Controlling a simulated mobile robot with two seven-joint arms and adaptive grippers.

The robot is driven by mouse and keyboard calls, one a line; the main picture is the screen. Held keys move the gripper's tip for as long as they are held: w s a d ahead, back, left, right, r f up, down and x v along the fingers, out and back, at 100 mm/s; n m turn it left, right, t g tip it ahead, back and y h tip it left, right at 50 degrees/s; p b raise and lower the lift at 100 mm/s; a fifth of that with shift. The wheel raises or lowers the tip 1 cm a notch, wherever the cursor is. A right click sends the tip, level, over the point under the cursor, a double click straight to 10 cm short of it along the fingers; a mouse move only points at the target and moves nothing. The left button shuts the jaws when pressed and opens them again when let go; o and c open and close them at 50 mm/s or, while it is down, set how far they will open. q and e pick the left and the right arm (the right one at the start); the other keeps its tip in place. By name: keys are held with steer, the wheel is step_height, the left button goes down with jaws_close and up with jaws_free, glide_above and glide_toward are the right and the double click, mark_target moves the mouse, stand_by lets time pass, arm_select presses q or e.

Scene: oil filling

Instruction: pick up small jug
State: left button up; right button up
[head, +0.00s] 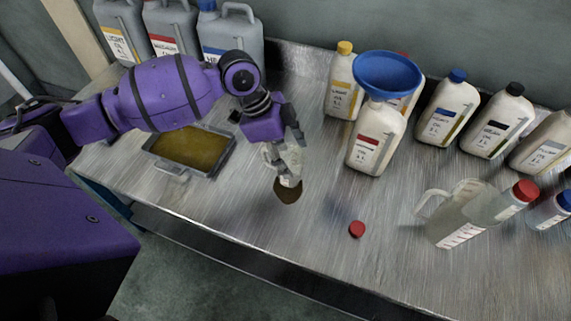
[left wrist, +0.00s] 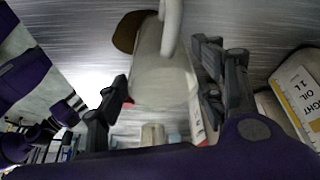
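The small jug (head: 287,160) is a pale, translucent vessel on the bench, partly covered by my left gripper (head: 291,138). A dark brown patch (head: 288,191) shows right at its lower end; I cannot tell whether it is oil on the bench. In the left wrist view the jug (left wrist: 162,75) and its pale handle sit between the fingers of my left gripper (left wrist: 162,88), one on each side and very near its walls. Whether the fingers press on it is unclear. My right gripper is out of view.
A metal tray (head: 157,168) of brownish oil lies to the left. A bottle (head: 368,152) with a blue funnel (head: 388,73) and several more bottles stand right and behind. A red cap (head: 357,229) and a large clear jug (head: 455,215) are at front right.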

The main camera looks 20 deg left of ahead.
arm_select(q)
steer(key=c, duration=0.7)
steer(key=shift+o, duration=0.2)
steer(key=shift+r, duration=0.15)
